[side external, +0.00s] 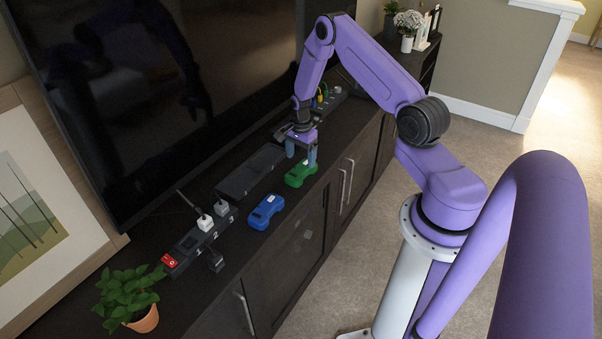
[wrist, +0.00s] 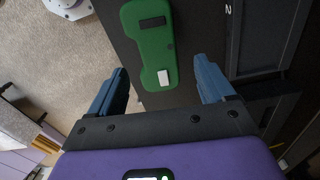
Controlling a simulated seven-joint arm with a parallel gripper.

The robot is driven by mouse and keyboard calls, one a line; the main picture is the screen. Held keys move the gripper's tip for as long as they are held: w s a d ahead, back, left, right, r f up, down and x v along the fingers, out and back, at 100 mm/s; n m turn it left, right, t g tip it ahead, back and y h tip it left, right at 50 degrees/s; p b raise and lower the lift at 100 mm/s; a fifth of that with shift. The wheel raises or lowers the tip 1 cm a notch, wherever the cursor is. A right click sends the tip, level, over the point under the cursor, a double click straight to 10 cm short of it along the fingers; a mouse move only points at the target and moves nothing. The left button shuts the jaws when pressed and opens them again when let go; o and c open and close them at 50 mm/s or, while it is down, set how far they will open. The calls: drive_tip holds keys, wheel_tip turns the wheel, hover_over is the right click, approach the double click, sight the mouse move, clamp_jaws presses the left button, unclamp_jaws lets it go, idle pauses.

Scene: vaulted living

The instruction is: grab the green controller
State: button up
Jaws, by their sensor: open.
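The green controller (side external: 299,174) lies on the dark cabinet top near its front edge in the side view. In the wrist view the green controller (wrist: 152,42) extends up from between the fingertips, with a dark patch and a small white patch on it. My gripper (side external: 301,155) is above the controller, fingers pointing down. In the wrist view my gripper (wrist: 162,82) is open, one blue finger on each side of the controller's near end. There is a gap between each finger and the controller. I cannot tell how high the fingertips are above the cabinet.
A blue controller (side external: 266,211) lies left of the green one. Behind them are a black box (side external: 250,172) and a power strip (side external: 196,238) with plugs. The television (side external: 170,90) stands along the back. A potted plant (side external: 130,297) is at the near left.

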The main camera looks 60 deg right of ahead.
sight(300, 168)
drive_tip(key=shift+a+f, duration=0.15)
drive_tip(key=shift+f, duration=0.95)
drive_tip(key=shift+a+f, duration=0.1)
drive_tip(key=shift+f, duration=0.95)
drive_tip(key=c, duration=1.3)
drive_tip(key=shift+r, duration=0.1)
